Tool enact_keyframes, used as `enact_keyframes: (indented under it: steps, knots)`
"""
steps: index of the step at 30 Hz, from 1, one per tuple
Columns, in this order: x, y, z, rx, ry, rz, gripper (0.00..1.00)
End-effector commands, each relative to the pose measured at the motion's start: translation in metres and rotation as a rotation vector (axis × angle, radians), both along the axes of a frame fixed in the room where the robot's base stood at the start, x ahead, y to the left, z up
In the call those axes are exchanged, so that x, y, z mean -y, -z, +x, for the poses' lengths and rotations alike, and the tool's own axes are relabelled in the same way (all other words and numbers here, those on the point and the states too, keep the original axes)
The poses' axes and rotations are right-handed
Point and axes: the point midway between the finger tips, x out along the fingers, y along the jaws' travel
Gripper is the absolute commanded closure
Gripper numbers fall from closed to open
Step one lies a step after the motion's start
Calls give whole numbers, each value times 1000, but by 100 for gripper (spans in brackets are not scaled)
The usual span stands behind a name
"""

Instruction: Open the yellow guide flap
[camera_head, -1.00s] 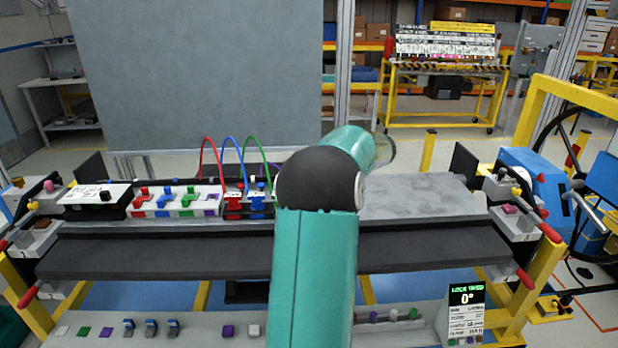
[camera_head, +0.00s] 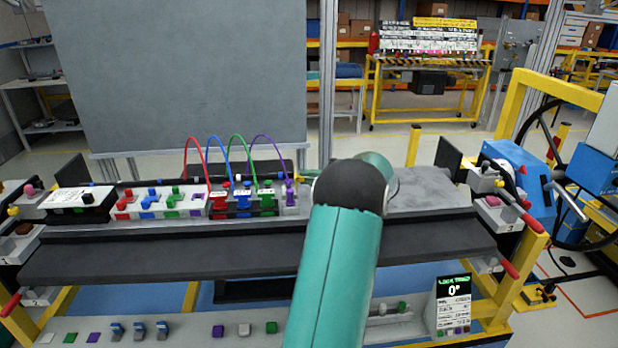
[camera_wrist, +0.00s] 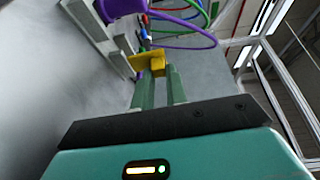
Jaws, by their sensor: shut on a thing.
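The yellow guide flap (camera_wrist: 146,59) is at the fingertips of my gripper (camera_wrist: 158,76) in the wrist view. My gripper is shut on it, with one green finger on each side of its near part. In the head view a small yellow piece (camera_head: 301,177) shows just left of my arm, beside the purple connector; it appears to be the flap. My gripper itself is hidden behind my arm there.
Red, blue, green and purple cables arch over the connector blocks (camera_head: 243,203). The purple cable (camera_wrist: 185,38) loops close beyond the flap in the wrist view. A grey panel (camera_head: 180,75) stands behind. The grey surface (camera_head: 430,199) right of my arm is clear.

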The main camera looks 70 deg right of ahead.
Motion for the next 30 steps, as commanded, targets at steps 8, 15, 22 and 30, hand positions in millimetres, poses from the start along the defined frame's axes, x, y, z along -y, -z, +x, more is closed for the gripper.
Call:
enact_keyframes:
  steps: [8, 15, 22, 30]
  knots:
    - [-1, 0, 2, 4, -3, 1, 100]
    - [-1, 0, 1, 3, -3, 1, 64]
    - [0, 0, 0, 2, -1, 1, 64]
    - [3, -1, -27, 1, 2, 1, 64]
